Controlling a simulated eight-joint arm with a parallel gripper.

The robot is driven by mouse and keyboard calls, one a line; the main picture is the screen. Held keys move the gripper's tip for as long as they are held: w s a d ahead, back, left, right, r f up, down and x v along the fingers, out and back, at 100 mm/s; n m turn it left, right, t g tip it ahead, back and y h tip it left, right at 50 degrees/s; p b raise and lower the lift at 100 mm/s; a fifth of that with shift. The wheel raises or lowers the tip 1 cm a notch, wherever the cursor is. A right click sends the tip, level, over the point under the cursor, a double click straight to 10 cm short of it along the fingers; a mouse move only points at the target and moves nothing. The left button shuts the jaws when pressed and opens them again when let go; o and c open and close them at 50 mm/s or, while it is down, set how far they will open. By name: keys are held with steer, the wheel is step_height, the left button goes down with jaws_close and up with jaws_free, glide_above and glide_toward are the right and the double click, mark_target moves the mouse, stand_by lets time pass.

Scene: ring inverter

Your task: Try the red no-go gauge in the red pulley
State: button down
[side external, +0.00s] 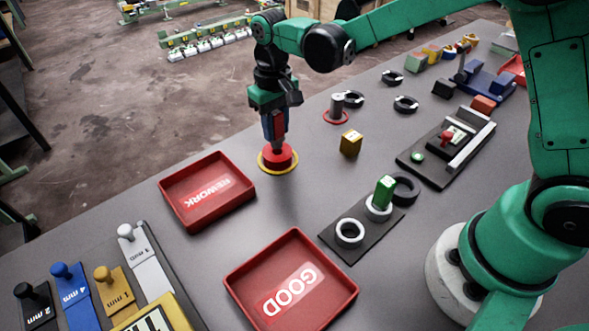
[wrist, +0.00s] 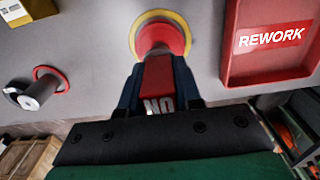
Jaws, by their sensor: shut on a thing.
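The red pulley (side external: 283,160) sits on a yellow ring mark on the table, just right of the REWORK tray. It also shows in the wrist view (wrist: 160,36), partly covered by the gauge. My gripper (side external: 275,132) is right above it, pointing down, shut on the red no-go gauge (wrist: 158,82), which bears the letters "NO". The gauge is upright and its lower end is at the pulley's top middle. I cannot tell whether the tip is inside the bore or only over it; the fingers and gauge hide that spot.
The red REWORK tray (side external: 183,213) and GOOD tray (side external: 240,281) stand at left and front. A yellow block (side external: 351,142), a grey cylinder (side external: 337,105) in a red ring mark and black rings lie to the right.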

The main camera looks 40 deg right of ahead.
steer(key=shift+f, duration=0.75)
stand_by(0.5)
steer(key=shift+r, duration=0.15)
stand_by(0.6)
steer(key=shift+r, duration=3.4)
steer(key=shift+f, duration=2.65)
steer(key=shift+f, duration=0.85)
